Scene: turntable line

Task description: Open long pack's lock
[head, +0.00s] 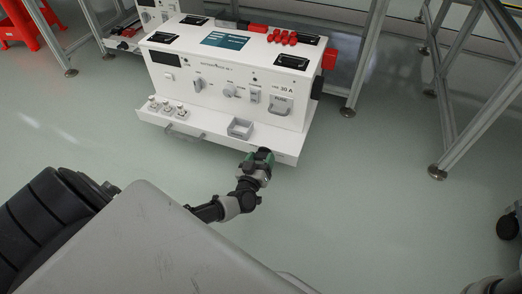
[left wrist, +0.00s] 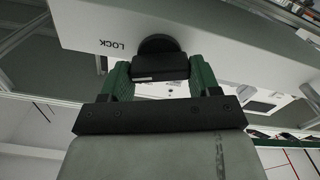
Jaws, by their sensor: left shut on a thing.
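The long pack (head: 215,105) is a white box on the floor, with knobs and a "30 A" label on its front face. A low white ledge (head: 205,128) runs along its front. My left gripper (head: 260,156) is at the right part of that ledge's front. In the left wrist view a black lock knob (left wrist: 159,45) sits on a white panel beside the word LOCK, upside down. My left gripper (left wrist: 160,72) has its green fingers shut on the knob's black grip. In the head view the gripper hides the knob. My right gripper is not in view.
The ledge holds several small white parts (head: 166,107) and a square grey cup (head: 240,128), with a handle (head: 183,133) on its front. Metal frame legs (head: 436,171) stand at the right. A red stand (head: 22,25) is at the far left. The floor right of the pack is clear.

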